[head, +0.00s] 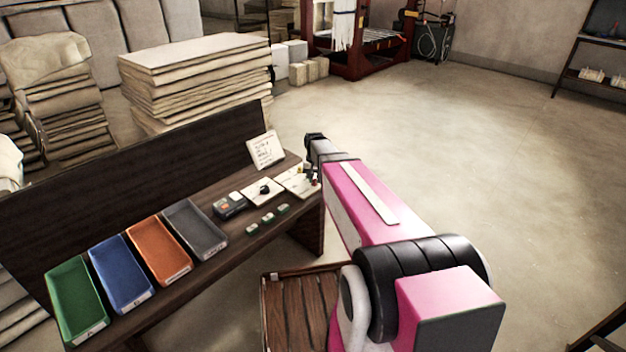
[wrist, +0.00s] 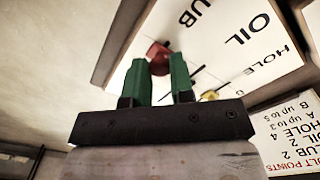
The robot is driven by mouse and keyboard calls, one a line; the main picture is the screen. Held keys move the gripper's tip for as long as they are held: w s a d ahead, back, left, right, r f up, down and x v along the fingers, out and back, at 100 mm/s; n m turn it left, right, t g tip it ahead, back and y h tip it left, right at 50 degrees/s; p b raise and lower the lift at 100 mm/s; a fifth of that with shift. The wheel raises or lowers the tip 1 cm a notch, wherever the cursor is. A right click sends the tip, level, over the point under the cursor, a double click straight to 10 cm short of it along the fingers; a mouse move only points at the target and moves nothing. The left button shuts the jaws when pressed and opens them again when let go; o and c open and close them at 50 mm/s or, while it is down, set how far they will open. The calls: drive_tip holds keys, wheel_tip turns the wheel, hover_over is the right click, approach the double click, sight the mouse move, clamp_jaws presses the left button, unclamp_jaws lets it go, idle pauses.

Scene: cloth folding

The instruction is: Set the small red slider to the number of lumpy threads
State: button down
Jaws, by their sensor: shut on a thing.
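The small red slider (wrist: 157,50) is in the wrist view, on a white board (wrist: 245,72) marked with black lines and the words OIL and HOLE and a partly cut-off word ending in UB. My gripper (wrist: 159,61) has its green fingers on either side of the slider and is shut on it. A yellow slider or knob (wrist: 209,95) sits on the same board, right of the fingers. In the head view a white board (head: 295,182) lies at the bench's right end, partly behind my arm; my fingers are not clear there. No lumpy threads can be made out.
A points card (wrist: 290,135) lists HOLE 4 and OIL 2. On the dark bench are a propped written card (head: 265,149), a board with a black knob (head: 262,191), a dark device (head: 229,206), small green-white pieces (head: 267,219) and coloured trays (head: 75,299). The floor at right is open.

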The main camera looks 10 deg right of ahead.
drive_tip(key=shift+w+d, duration=0.7)
drive_tip(key=shift+d, duration=0.2)
drive_tip(key=c, duration=1)
unclamp_jaws()
drive_tip(key=shift+r, duration=0.15)
wheel_tip(320, 180, up, 11)
drive_tip(key=shift+f, duration=0.2)
drive_tip(key=shift+s, duration=0.1)
drive_tip(key=shift+n, duration=0.9)
drive_tip(key=s+f, duration=0.2)
drive_tip(key=s, duration=0.5)
drive_tip(key=s+a+f, duration=0.1)
drive_tip(key=s+f, duration=0.1)
drive_tip(key=s, duration=0.6)
drive_tip(key=s+a+f, duration=0.1)
drive_tip(key=s+f, duration=0.2)
drive_tip(key=s, duration=0.5)
drive_tip(key=shift+s+a+f, duration=0.1)
drive_tip(key=shift+a, duration=0.15)
